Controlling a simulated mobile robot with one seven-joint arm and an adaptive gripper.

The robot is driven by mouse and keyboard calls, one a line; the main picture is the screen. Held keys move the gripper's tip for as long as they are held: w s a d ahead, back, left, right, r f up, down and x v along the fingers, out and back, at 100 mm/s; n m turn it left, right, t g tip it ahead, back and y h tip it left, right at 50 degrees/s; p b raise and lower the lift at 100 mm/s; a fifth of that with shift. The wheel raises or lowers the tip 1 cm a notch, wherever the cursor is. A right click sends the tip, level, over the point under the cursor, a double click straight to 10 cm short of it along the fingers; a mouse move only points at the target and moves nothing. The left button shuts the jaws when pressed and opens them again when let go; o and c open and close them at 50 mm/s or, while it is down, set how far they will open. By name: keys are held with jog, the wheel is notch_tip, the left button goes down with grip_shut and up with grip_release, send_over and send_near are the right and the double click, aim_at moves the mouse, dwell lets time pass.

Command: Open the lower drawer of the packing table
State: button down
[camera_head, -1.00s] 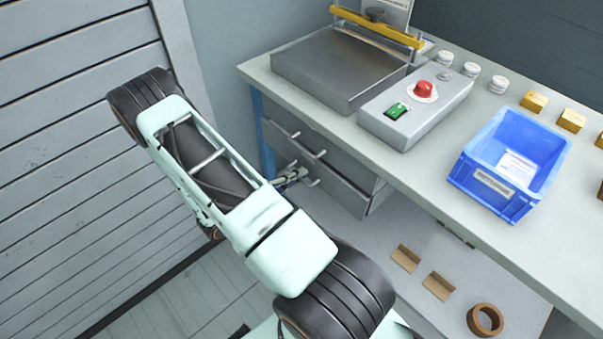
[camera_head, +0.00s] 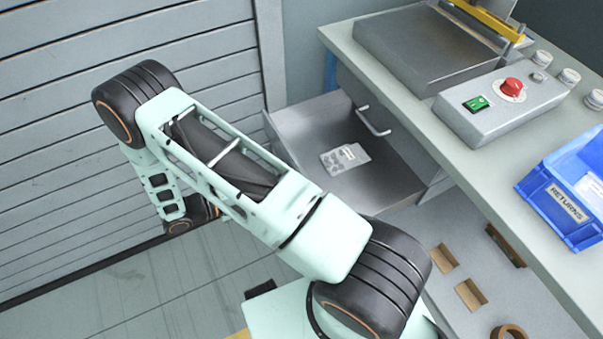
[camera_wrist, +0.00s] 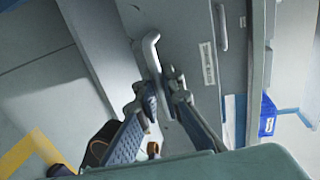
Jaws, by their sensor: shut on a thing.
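The lower drawer (camera_head: 296,122) of the packing table (camera_head: 420,119) stands pulled out, its inside showing in the head view. A small grey pack (camera_head: 345,158) lies in it. The upper drawer's handle (camera_head: 375,121) shows above it, and that drawer is shut. In the wrist view my gripper (camera_wrist: 160,88) is shut on the lower drawer's pale handle (camera_wrist: 150,48), with a finger on either side of its end. The upper handle (camera_wrist: 222,27) is to the right there. In the head view my arm hides the gripper and the lower handle.
The tabletop carries a metal press (camera_head: 425,50), a control box (camera_head: 500,100) with a red knob, and a blue returns bin (camera_head: 568,205). Brown card pieces (camera_head: 470,294) and a tape roll (camera_head: 508,332) lie on the lower shelf. A slatted wall (camera_head: 60,150) stands left; floor before it is open.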

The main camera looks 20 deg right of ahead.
jog(key=shift+v, duration=1.05)
jog(key=shift+f, duration=0.2)
jog(key=c, duration=2.3)
grip_release()
jog(key=shift+c, duration=0.2)
jog(key=w+v, duration=0.1)
jog(key=v, duration=1.1)
jog(key=shift+s, duration=0.55)
jog(key=shift+r, duration=0.1)
